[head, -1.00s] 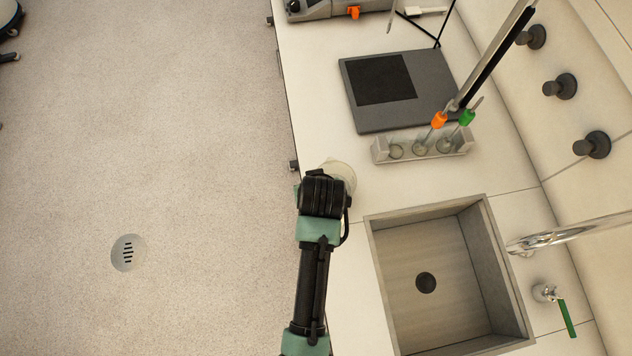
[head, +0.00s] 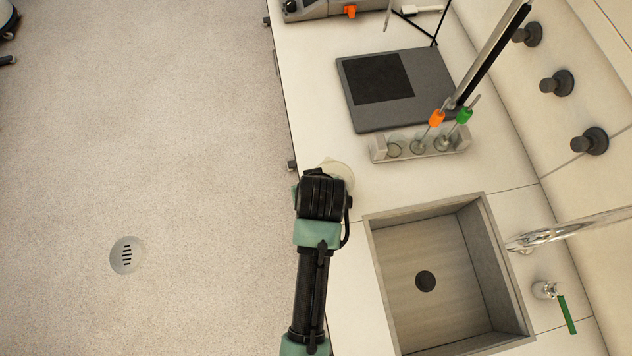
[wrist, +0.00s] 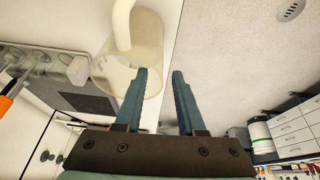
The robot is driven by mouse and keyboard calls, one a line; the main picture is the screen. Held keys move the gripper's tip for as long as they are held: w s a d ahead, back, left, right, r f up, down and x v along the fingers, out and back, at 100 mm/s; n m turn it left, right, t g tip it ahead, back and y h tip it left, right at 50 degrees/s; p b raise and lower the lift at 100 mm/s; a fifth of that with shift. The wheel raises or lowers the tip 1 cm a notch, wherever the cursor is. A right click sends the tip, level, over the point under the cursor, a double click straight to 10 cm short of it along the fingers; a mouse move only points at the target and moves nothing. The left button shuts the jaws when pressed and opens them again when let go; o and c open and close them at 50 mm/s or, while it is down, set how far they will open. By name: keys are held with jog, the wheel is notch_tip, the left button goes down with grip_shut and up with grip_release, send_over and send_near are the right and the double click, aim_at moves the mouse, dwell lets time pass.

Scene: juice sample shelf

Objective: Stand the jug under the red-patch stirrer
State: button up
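The jug (head: 340,171) is pale and translucent and stands on the counter near its front edge. In the head view my arm hides most of it. In the wrist view the jug (wrist: 148,55) shows with its thick pale handle at the top. My gripper (wrist: 160,71) is open, its two teal fingers apart. The left finger overlaps the jug's side in the picture; I cannot tell whether it touches. The right finger is clear of the jug. I can make out no red patch on any stirrer in these views.
A dark grey flat device (head: 430,83) and a clear rack (head: 420,146) with orange- and green-topped items lie beyond the jug. A sink (head: 440,270) with a tap is at lower right. A grey machine (head: 325,9) with an orange knob stands at the back.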

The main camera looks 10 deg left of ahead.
jog(key=a+v, duration=0.1)
jog(key=v, duration=0.9)
jog(key=w+d+r+m+t, duration=0.1)
jog(key=w+d+r+t, duration=0.2)
jog(key=w+r+t, duration=0.85)
jog(key=w+r, duration=0.1)
jog(key=r, duration=0.9)
jog(key=w+r+t, duration=0.1)
jog(key=w+r, duration=0.2)
jog(key=r, duration=0.8)
jog(key=s+r+m+t, duration=0.1)
jog(key=s+r+t, duration=0.2)
jog(key=r, duration=0.5)
jog(key=s+r+m+t+h, duration=0.1)
jog(key=s+r+t, duration=0.3)
jog(key=r, duration=0.5)
jog(key=s+r+m+t, duration=0.1)
jog(key=s+r+t, duration=0.2)
jog(key=r, duration=0.6)
jog(key=shift+s+d+r+b, duration=0.2)
jog(key=shift+s+d+b, duration=0.1)
jog(key=shift+s+d, duration=0.15)
jog(key=shift+t, duration=0.25)
notch_tip(320, 180, down, 7)
jog(key=b, duration=0.6)
jog(key=shift+r, duration=0.25)
